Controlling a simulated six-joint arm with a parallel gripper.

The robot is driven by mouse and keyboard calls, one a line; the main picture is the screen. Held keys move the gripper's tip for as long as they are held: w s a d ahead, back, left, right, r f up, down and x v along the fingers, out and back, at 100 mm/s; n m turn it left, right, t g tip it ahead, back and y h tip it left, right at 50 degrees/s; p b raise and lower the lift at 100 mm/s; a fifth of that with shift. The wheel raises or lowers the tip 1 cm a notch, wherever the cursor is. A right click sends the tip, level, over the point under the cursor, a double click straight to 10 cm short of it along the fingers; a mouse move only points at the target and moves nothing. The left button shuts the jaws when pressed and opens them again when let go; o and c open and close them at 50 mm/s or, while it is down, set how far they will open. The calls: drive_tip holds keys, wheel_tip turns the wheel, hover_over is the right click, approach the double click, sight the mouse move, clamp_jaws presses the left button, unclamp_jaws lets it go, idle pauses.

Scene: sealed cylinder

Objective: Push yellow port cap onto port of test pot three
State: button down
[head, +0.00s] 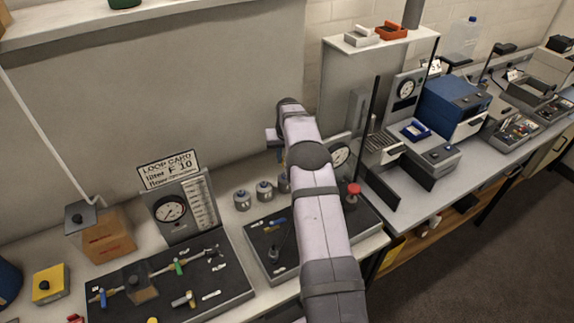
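Several small grey pots stand in a row on the bench behind the black boards. I see a left pot (242,200), a middle pot (264,191) and a right pot (284,185) that my arm partly covers. No numbers are readable, so I cannot tell which is test pot three. I cannot make out a yellow port cap on any of them. My arm reaches up from the bottom edge across the middle of the view. Its wrist is above and behind the pots. My gripper's fingers are hidden behind my arm, so their hold is unseen.
A black board with valves (170,285) lies at the front left, below a gauge panel (182,210). A second black board (262,243) is partly under my arm. A yellow box (48,284) and a brown container (106,240) stand left. A blue instrument (455,105) stands right.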

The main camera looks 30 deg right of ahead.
drive_tip(key=shift+w+d+r, duration=0.15)
drive_tip(key=shift+w+r, duration=0.1)
drive_tip(key=shift+r, duration=0.25)
drive_tip(key=shift+w+d+r, duration=0.1)
drive_tip(key=shift+w+r, duration=0.1)
drive_tip(key=shift+r, duration=0.3)
drive_tip(key=shift+s, duration=0.1)
drive_tip(key=shift+f, duration=0.25)
drive_tip(key=shift+f+b, duration=1.65)
drive_tip(key=shift+f, duration=1.05)
drive_tip(key=shift+b, duration=0.35)
drive_tip(key=shift+f+b, duration=0.45)
drive_tip(key=shift+f, duration=0.15)
idle(0.6)
drive_tip(key=c, duration=1.4)
unclamp_jaws()
drive_tip(key=shift+c, duration=0.2)
